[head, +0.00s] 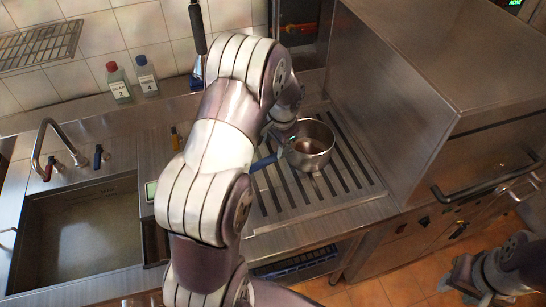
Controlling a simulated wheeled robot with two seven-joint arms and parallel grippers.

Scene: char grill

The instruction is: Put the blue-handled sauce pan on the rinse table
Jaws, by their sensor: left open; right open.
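The sauce pan (315,141) is a steel pot with a blue handle (263,162). It stands upright on the slatted grill top (330,194), its handle pointing left toward my arm. My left gripper (284,139) is open at the pan's left side, close to where the handle meets the pot. My arm hides part of the gripper, and I cannot tell whether it touches the pan. My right gripper (464,280) is open and empty at the lower right, over the floor. The rinse table appears to be the steel counter with a sink (80,238) at the left.
A faucet (43,145) stands behind the sink. Two bottles (118,83) (147,76) stand by the tiled wall. A tall steel housing (400,100) borders the grill on the right. A wire rack (40,47) hangs at the upper left. The sink basin looks empty.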

